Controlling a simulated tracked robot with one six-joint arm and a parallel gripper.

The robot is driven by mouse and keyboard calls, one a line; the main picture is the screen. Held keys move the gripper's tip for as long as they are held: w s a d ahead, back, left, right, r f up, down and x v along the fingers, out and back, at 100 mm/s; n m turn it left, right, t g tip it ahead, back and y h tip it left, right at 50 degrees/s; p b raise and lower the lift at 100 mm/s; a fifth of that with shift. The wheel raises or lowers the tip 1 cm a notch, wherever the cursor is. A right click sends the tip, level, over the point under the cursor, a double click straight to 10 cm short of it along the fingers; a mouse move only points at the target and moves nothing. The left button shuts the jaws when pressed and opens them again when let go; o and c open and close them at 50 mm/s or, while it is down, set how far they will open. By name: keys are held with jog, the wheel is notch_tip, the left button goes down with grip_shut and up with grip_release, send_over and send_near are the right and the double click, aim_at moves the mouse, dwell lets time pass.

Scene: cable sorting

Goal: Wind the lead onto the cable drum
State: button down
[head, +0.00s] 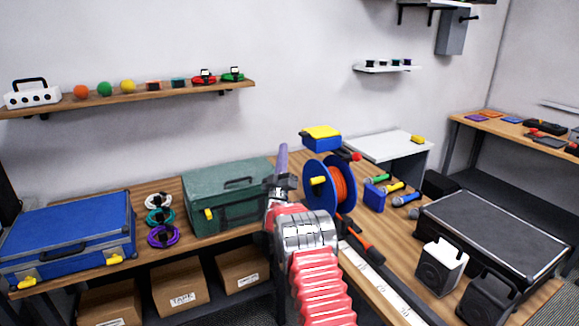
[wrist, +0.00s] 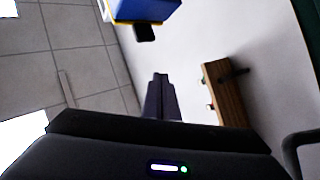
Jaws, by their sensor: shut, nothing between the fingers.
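The cable drum (head: 314,194) stands on the wooden bench, with blue flanges and orange lead (head: 340,184) wound between them. A small yellow piece (head: 318,181) sticks out from the face of its near flange. I cannot make out a loose end of the lead. My gripper (head: 283,150) points up, just left of the drum in the head view, and appears apart from it. Its fingers are together and empty; they also show in the wrist view (wrist: 160,80). My arm hides part of the bench below the drum.
A green case (head: 230,190) stands left of the drum. A blue box with a yellow top (head: 322,138) shows behind it. A white strip with markings (head: 380,283) and an orange-black tool (head: 364,240) lie right of my arm. A black case (head: 495,230) fills the right.

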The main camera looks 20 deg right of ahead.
jog(key=w+a+r+n+y, duration=0.1)
jog(key=a+r+y, duration=0.3)
jog(key=r, duration=0.2)
jog(key=s+a+r+g+y, duration=0.3)
jog(key=s+a+y, duration=0.1)
jog(key=s+a, duration=0.25)
jog(key=s+a+r+g+y, duration=0.3)
jog(key=s+a+y, duration=0.1)
jog(key=s+a, duration=0.25)
jog(key=s+a+f+g, duration=0.2)
jog(key=s+f, duration=0.3)
jog(key=s, duration=1)
jog(key=s+a+f+m+g+y, duration=0.1)
jog(key=s+a+f+g, duration=0.2)
jog(key=s, duration=1.2)
jog(key=s+a+f+m+g, duration=0.1)
jog(key=s+a+f+g, duration=0.2)
jog(key=s, duration=1.3)
notch_tip(320, 180, down, 4)
jog(key=shift+a+f+g+y, duration=0.1)
jog(key=shift+a+g+y, duration=0.25)
jog(key=shift+g, duration=0.85)
